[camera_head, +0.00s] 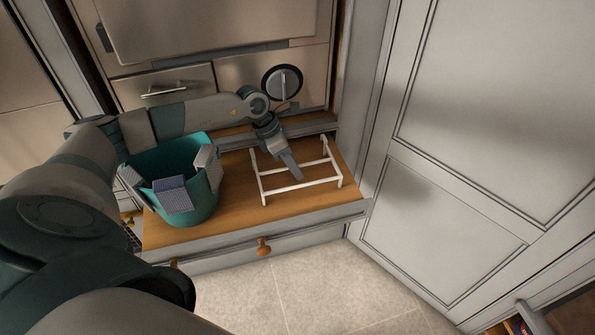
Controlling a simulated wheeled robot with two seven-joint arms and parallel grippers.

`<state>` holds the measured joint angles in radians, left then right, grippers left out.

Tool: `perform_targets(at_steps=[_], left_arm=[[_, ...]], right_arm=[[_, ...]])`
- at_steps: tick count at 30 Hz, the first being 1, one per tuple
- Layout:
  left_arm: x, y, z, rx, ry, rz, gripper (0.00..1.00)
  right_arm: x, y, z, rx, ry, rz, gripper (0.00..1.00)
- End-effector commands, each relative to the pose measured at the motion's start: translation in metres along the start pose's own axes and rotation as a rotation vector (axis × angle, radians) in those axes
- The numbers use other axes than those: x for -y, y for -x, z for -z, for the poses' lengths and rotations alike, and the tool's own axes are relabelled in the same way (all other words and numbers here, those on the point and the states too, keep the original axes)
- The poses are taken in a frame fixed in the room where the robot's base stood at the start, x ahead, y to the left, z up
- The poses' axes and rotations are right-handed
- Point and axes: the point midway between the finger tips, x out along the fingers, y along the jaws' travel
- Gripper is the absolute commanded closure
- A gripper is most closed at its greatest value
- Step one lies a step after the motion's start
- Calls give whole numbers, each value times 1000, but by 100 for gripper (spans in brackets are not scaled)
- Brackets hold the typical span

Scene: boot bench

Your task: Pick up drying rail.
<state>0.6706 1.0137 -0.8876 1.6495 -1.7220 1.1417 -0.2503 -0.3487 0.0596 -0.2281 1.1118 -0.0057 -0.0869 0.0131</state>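The drying rail (325,181) is a white frame of thin bars with short upright posts. It stands on the wooden bench top (237,222), right of the teal tub. My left gripper (293,170) reaches in from the left and behind, pointing down inside the outline of the rail. Its tip is close to the rail's bars, and I cannot tell whether it touches them. The fingers overlap in this view, so their opening does not show. My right gripper is not in view.
A teal tub (203,205) with grey pieces at its rim stands left of the rail, below my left arm. A grey panelled door (440,220) stands close on the right. Cabinet fronts (235,72) are behind. A drawer knob (263,247) sticks out in front; the tiled floor there is clear.

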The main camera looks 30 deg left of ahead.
Motion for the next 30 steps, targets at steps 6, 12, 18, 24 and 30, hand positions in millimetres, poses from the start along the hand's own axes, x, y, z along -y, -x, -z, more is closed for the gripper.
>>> perform_targets(at_steps=[6, 12, 18, 24, 30], left_arm=[[0, 0, 0, 0, 0, 0, 100], [0, 0, 0, 0, 0, 0, 100], [0, 0, 0, 0, 0, 0, 100], [0, 0, 0, 0, 0, 0, 100], [0, 0, 0, 0, 0, 0, 100]], right_arm=[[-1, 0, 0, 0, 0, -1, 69], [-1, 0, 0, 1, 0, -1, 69], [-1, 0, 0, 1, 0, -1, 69], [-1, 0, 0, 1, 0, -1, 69], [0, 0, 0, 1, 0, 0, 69]])
